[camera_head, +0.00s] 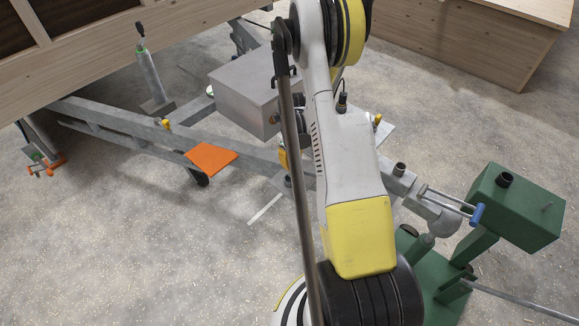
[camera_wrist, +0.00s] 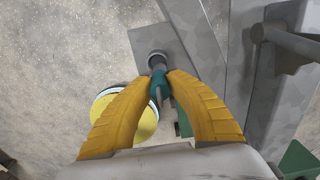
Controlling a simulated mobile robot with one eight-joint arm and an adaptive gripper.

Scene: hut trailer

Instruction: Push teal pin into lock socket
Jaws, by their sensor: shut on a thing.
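The teal pin (camera_wrist: 158,88) is between the yellow fingertips of my gripper (camera_wrist: 163,80) in the wrist view, and the fingers are shut on it. The pin's far end meets a round dark grey piece (camera_wrist: 157,59) on a flat grey plate (camera_wrist: 158,38). This round piece may be the lock socket, but I cannot tell how deep the pin sits or whether it only overlaps it in view. In the head view my arm hides most of the area around the pin, and I cannot make out the pin there.
A grey trailer frame (camera_head: 125,118) crosses the head view, with a metal box (camera_head: 243,88) and an orange plate (camera_head: 211,158) on it. A green stand (camera_head: 515,205) is at the right. A grey beam with a protruding bar (camera_wrist: 290,40) is right of my fingers. A yellow disc (camera_wrist: 140,118) lies below them.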

